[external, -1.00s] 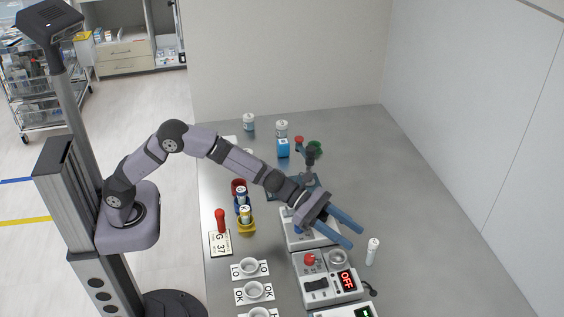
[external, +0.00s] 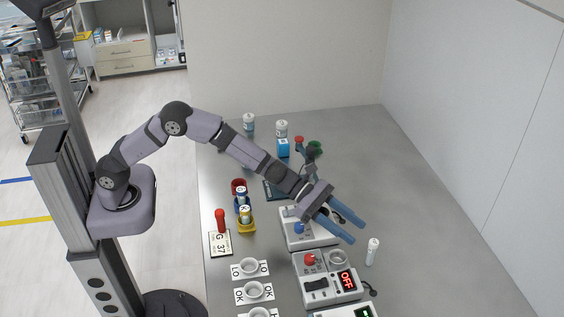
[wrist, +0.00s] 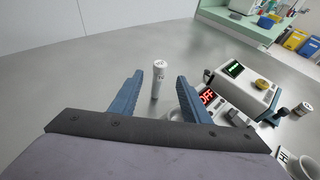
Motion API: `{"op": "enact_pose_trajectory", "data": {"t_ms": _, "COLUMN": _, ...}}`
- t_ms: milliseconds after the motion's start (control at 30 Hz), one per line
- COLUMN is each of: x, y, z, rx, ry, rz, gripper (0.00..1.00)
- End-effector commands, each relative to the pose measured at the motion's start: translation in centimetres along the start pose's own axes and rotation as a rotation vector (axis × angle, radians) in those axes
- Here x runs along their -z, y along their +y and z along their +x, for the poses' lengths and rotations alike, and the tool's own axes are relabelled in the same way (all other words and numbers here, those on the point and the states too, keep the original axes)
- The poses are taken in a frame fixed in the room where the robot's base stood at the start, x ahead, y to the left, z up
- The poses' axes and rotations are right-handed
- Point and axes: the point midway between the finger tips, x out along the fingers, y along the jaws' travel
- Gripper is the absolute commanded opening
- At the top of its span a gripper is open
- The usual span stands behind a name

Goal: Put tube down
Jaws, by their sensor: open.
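A white capped tube (external: 372,252) stands upright on the grey table, to the right of the device with the red OFF display. It also shows in the wrist view (wrist: 158,80), framed between my fingers but beyond their tips. My gripper (external: 357,232) is open and empty, with its blue fingers above the table, up and left of the tube in the external view. The fingers (wrist: 160,92) appear apart from the tube, with a gap on both sides. The tube's base is visible on the bare table.
The device with the OFF display (external: 330,287) and another grey device (external: 300,240) stand left of the tube. A dark cable end (external: 370,289) lies near it. Several labelled cup holders (external: 254,292) line the front left. The table right of the tube is clear.

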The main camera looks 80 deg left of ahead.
Motion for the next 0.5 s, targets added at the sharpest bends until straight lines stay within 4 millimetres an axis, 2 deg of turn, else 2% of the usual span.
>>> {"op": "enact_pose_trajectory", "data": {"t_ms": 267, "x": -0.2, "y": 0.0, "z": 0.8, "rx": 0.000, "ry": 0.001, "rz": 0.000, "gripper": 0.43}}
{"op": "enact_pose_trajectory", "data": {"t_ms": 500, "x": -0.3, "y": 0.1, "z": 3.2, "rx": 0.000, "ry": 0.001, "rz": 0.000, "gripper": 0.43}}
